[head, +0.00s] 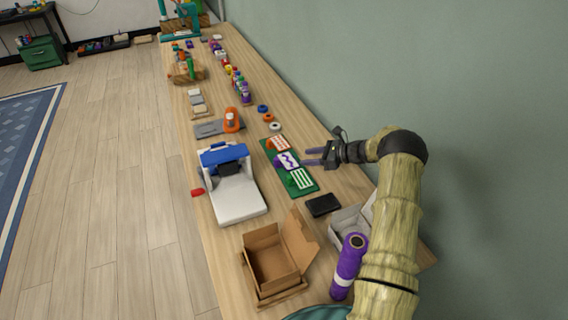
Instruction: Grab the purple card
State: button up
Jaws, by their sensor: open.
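The purple card (288,161), with a white zigzag band, lies on the green mat (309,190) between an orange-and-white card (279,143) and a green-and-white striped card (302,179). My gripper (308,157) reaches in from the right. Its two fingers are apart and point left toward the purple card, with nothing between them. The fingertips are just right of the card; I cannot tell their height above the mat.
Left of the mat stands a white machine with a blue top (236,200). A black box (322,205), an open cardboard box (270,262) and a purple roll (347,268) are nearer. Small colored rings (268,117) lie beyond the mat. The wall borders the bench's right side.

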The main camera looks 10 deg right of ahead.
aim_at(281, 165)
jog(key=p+x, duration=0.1)
jog(key=x, duration=0.6)
dwell(0.3)
jog(key=p+x, duration=0.1)
jog(key=x, duration=0.4)
jog(key=shift+s+f, duration=0.1)
jog(key=shift+s, duration=0.05)
jog(key=shift+c, duration=0.3)
grip_shut()
